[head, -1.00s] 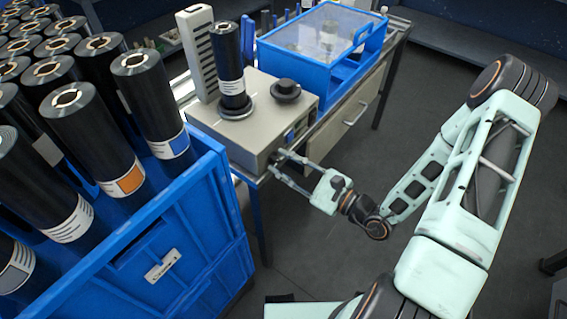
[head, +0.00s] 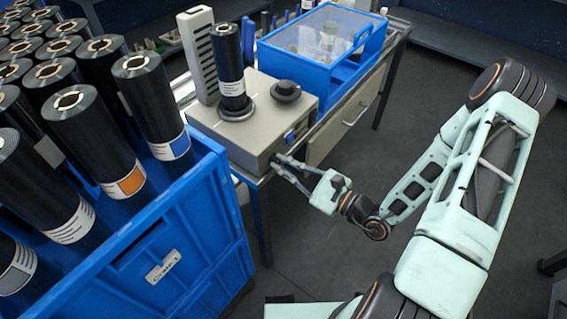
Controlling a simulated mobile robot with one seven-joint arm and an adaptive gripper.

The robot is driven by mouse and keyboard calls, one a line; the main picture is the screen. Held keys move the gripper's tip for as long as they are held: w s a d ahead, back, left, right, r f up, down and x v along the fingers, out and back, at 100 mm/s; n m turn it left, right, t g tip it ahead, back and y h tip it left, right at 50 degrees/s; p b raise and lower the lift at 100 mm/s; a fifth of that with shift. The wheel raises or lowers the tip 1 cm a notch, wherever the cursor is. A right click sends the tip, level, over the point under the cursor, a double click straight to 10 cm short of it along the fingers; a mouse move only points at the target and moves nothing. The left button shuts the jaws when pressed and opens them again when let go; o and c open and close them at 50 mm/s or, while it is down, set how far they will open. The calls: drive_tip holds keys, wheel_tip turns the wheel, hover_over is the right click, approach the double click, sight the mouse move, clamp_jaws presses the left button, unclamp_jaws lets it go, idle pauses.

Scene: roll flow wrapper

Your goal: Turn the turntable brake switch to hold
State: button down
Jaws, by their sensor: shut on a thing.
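The turntable unit (head: 225,140) is a beige box on the bench, with a black roll (head: 231,70) upright on its round plate. A black knob (head: 286,91) sits on its top at the right. A blue rocker or panel (head: 290,136) shows on its front face. My gripper (head: 277,162) is at the lower part of that front face, its fingers drawn together on a small dark part there, which I take to be the brake switch. The fingers hide most of the switch, so I cannot tell its position or any marking.
A blue crate (head: 185,215) full of black rolls stands at the left, close to the unit. A blue bin with a clear lid (head: 320,75) stands behind the unit on the bench. The floor (head: 330,240) below my gripper is clear.

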drive_tip(key=m+p, duration=0.3)
drive_tip(key=m, duration=0.2)
drive_tip(key=shift+r+m, duration=0.15)
drive_tip(key=shift+m, duration=0.15)
drive_tip(key=m+p, duration=0.3)
drive_tip(key=m, duration=0.2)
drive_tip(key=shift+m, duration=0.3)
drive_tip(key=shift+f, duration=0.2)
drive_tip(key=c, duration=2)
unclamp_jaws()
drive_tip(key=v, duration=1.2)
drive_tip(key=shift+s, duration=0.1)
